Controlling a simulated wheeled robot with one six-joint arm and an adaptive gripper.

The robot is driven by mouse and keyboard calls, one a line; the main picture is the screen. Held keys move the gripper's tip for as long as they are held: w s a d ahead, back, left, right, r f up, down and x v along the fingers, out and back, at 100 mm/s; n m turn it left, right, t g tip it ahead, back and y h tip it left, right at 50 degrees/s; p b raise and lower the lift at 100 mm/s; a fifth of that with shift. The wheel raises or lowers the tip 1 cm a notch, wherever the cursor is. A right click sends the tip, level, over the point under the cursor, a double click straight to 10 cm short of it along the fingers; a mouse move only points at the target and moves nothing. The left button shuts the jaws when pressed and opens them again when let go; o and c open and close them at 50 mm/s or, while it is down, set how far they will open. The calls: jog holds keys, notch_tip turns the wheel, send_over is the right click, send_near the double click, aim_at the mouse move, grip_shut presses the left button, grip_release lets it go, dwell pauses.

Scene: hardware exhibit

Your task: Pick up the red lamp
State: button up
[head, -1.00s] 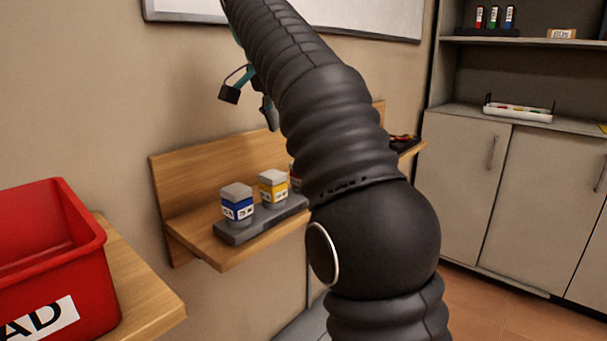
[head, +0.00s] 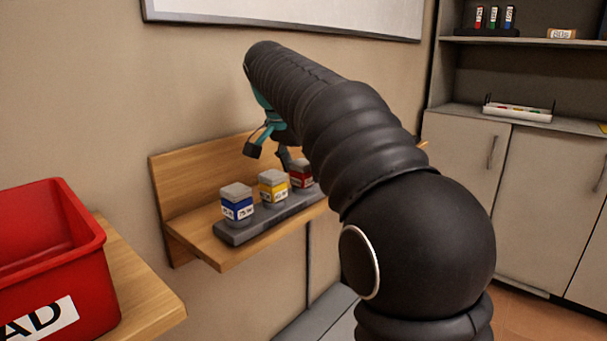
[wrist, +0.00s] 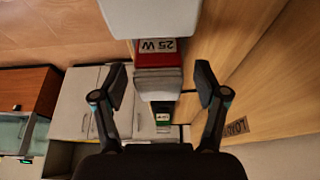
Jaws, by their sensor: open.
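The red lamp (head: 301,175) is a small block with a grey cap, at the far end of the row on the wall shelf. My arm hides part of its surroundings in the head view. In the wrist view, the red lamp (wrist: 158,54) appears upside down with a "25 W" label. My gripper (head: 268,153) is above the row, near the red lamp. In the wrist view my gripper (wrist: 161,85) is open, with its fingers appearing on either side of the red lamp's grey cap. I see no contact.
A yellow lamp (head: 273,190) and a blue lamp (head: 237,208) stand in the same grey holder (head: 236,235) on the wooden shelf (head: 190,246). A red bin (head: 60,260) stands at left.

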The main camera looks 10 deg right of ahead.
aim_at(305, 160)
jog(key=shift+f, duration=0.3)
jog(key=c, duration=1.3)
jog(key=shift+o, duration=0.2)
jog(key=shift+w+r, duration=0.1)
jog(key=shift+r, duration=0.8)
notch_tip(305, 160, up, 2)
jog(key=shift+r, duration=0.15)
jog(key=d+r, duration=0.2)
jog(key=d, duration=0.1)
jog(key=w+d+r, duration=0.1)
jog(key=d+r, duration=0.1)
jog(key=d, duration=0.2)
jog(key=w+d+r, duration=0.1)
jog(key=d+r, duration=0.2)
jog(key=d, duration=0.1)
jog(key=shift+w+d, duration=0.2)
